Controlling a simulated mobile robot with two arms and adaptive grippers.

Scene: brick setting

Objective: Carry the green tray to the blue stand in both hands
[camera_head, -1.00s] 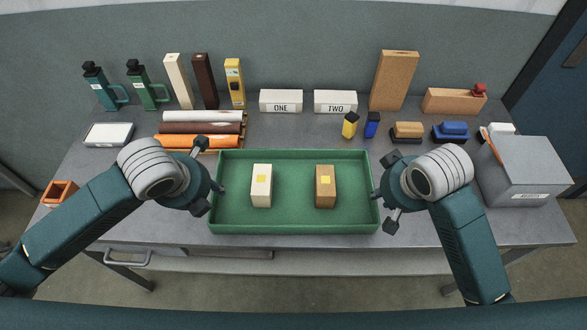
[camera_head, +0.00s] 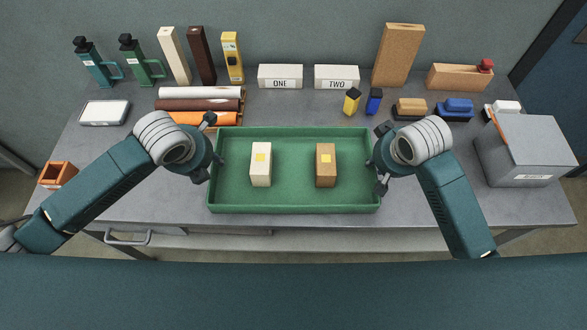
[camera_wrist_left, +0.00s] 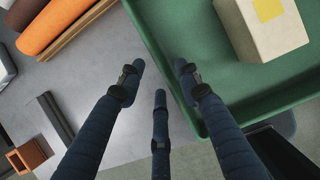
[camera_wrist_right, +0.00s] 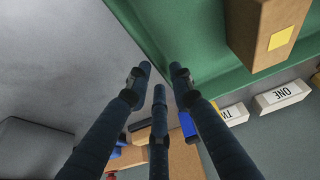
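The green tray (camera_head: 293,205) sits level on the grey table near its front edge. It holds a cream block (camera_head: 260,168) and a brown block (camera_head: 326,168), both upright with a yellow patch on top. My left gripper (camera_head: 215,163) is at the tray's left wall. In the left wrist view its fingers (camera_wrist_left: 158,68) stand apart on either side of the wall. My right gripper (camera_head: 374,163) is at the right wall; in the right wrist view its fingers (camera_wrist_right: 161,70) also straddle the wall, with a gap. I cannot make out a blue stand.
Behind the tray stand white blocks marked ONE (camera_head: 280,77) and TWO (camera_head: 336,77). Rolls (camera_head: 199,105) lie at the back left. A grey box (camera_head: 525,155) stands at the right, an orange open box (camera_head: 58,175) at the left.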

